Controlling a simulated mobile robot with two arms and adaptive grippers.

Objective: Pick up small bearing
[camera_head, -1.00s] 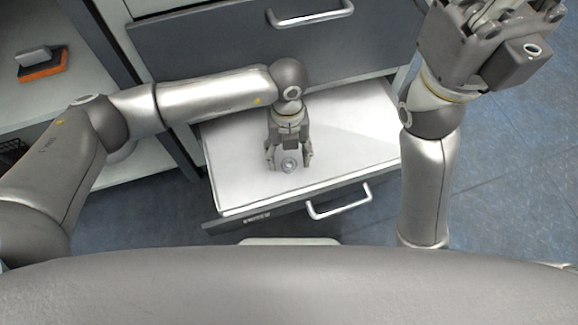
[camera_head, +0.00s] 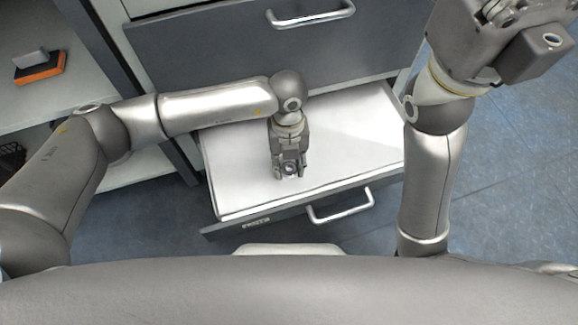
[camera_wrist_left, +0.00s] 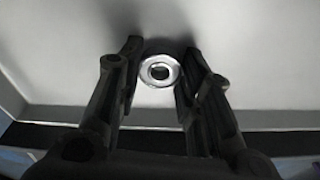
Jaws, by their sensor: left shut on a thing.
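The small bearing (camera_wrist_left: 159,71) is a shiny metal ring with a dark centre hole. It sits between the fingertips of my left gripper (camera_wrist_left: 160,68) in the left wrist view, over the white drawer floor. In the head view my left gripper (camera_head: 290,171) points down into the open drawer (camera_head: 350,150) and is shut on the bearing (camera_head: 290,168), whose ring shows between the fingers. I cannot tell whether the bearing still touches the drawer floor. My right gripper (camera_head: 508,18) is at the top right, cut off by the frame edge, and its fingertips are hidden.
The drawer has a front handle (camera_head: 341,207), and a closed grey drawer with a handle (camera_head: 310,13) is behind. An orange and black block (camera_head: 39,69) lies on a shelf at the left. The rest of the open drawer is bare.

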